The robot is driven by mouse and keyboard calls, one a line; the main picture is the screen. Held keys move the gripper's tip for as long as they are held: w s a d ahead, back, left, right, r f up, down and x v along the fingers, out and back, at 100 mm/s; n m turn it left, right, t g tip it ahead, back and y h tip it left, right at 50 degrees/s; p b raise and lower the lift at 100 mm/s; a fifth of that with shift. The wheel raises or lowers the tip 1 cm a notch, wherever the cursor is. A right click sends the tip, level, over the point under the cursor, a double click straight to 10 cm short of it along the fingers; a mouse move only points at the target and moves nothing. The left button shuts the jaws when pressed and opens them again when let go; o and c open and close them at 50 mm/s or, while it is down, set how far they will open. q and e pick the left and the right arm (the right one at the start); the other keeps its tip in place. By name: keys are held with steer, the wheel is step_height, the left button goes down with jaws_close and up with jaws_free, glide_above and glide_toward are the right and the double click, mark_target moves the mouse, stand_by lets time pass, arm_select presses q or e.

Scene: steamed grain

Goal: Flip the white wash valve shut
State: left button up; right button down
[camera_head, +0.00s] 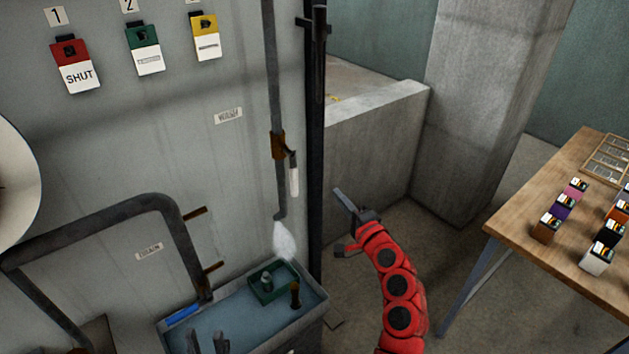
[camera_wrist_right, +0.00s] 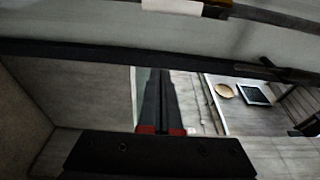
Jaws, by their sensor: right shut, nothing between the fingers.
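The white wash valve handle (camera_head: 294,176) hangs down beside the grey pipe, below its brown valve body (camera_head: 278,146), near the WASH label (camera_head: 228,116). Pale water (camera_head: 284,240) streams from the pipe end beneath it. My right gripper (camera_head: 338,192) is right of the handle, apart from it in the picture, with fingers shut and empty. Its closed fingers show in the right wrist view (camera_wrist_right: 160,78); a white piece (camera_wrist_right: 172,5), seemingly the handle, is cut off at that view's top edge. My left gripper (camera_head: 207,338) is at the bottom edge, its fingers spread and empty.
A dark upright post (camera_head: 317,150) stands between the pipe and my right gripper. A basin (camera_head: 240,318) with a green tray (camera_head: 273,282) lies below. A wooden table (camera_head: 545,215) with small boxes is at right. Three tags hang at upper left; the red one (camera_head: 76,62) reads SHUT.

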mark_target(294, 174)
steer(key=shift+s+a+r+g+y, duration=0.2)
steer(key=shift+a+r+g+y, duration=0.15)
steer(key=shift+a, duration=0.2)
steer(key=w+a+p, duration=0.3)
steer(key=w+a, duration=0.3)
steer(key=a, duration=0.1)
steer(key=shift+a, duration=0.2)
stand_by(0.4)
stand_by(0.3)
steer(key=shift+s+a+p, duration=0.15)
steer(key=shift+s+p, duration=0.05)
steer(key=shift+p, duration=0.2)
